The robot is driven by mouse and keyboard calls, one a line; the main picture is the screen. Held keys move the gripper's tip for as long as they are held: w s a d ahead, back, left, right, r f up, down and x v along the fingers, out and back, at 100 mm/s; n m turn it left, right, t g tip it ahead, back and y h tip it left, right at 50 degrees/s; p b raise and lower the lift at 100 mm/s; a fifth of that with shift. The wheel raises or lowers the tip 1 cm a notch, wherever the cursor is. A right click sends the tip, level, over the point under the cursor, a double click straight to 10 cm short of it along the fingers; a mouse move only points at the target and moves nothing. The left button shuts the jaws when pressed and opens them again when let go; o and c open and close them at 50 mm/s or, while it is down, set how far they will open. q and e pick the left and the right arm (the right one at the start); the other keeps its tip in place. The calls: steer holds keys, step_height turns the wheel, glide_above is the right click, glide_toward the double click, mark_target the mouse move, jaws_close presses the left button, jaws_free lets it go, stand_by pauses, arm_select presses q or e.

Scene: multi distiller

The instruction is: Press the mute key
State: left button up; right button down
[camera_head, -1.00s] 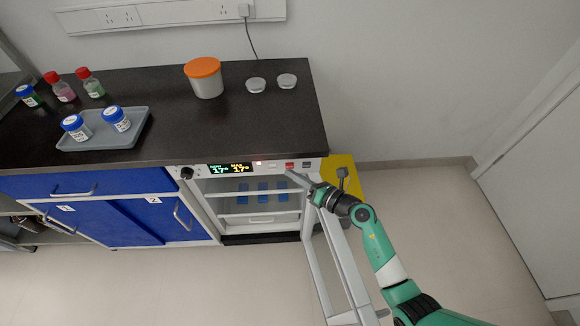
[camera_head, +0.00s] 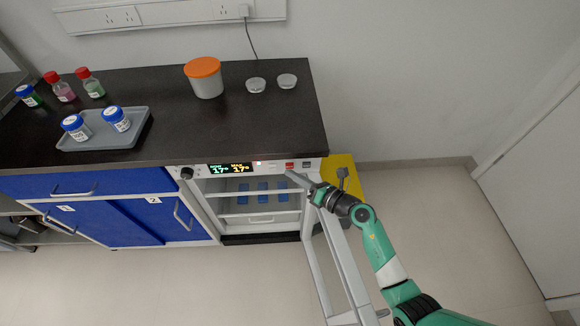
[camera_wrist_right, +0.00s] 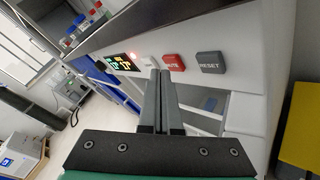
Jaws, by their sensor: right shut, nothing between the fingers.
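The red mute key (camera_head: 290,165) sits on the white front panel (camera_head: 244,168) of the appliance under the black bench. In the right wrist view the red mute key (camera_wrist_right: 173,63) is between a small white key and the grey reset key (camera_wrist_right: 210,65). My right gripper (camera_head: 289,173) is shut and empty, its tips just below the red key in the head view. In the right wrist view its fingers (camera_wrist_right: 160,74) end close beside the lower left of the key. I cannot tell whether they touch the panel. My left gripper is not in view.
A lit display (camera_head: 230,169) and a black knob (camera_head: 187,173) are on the panel's left. The appliance's door (camera_head: 335,262) stands open beneath my right arm. A yellow object (camera_head: 349,172) stands right of the appliance. The floor at the right is clear.

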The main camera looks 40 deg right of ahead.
steer(key=shift+w+d, duration=0.3)
steer(key=shift+w, duration=0.05)
stand_by(0.3)
steer(key=shift+s+a+p, duration=0.3)
steer(key=shift+s+p, duration=0.05)
steer(key=shift+p, duration=0.1)
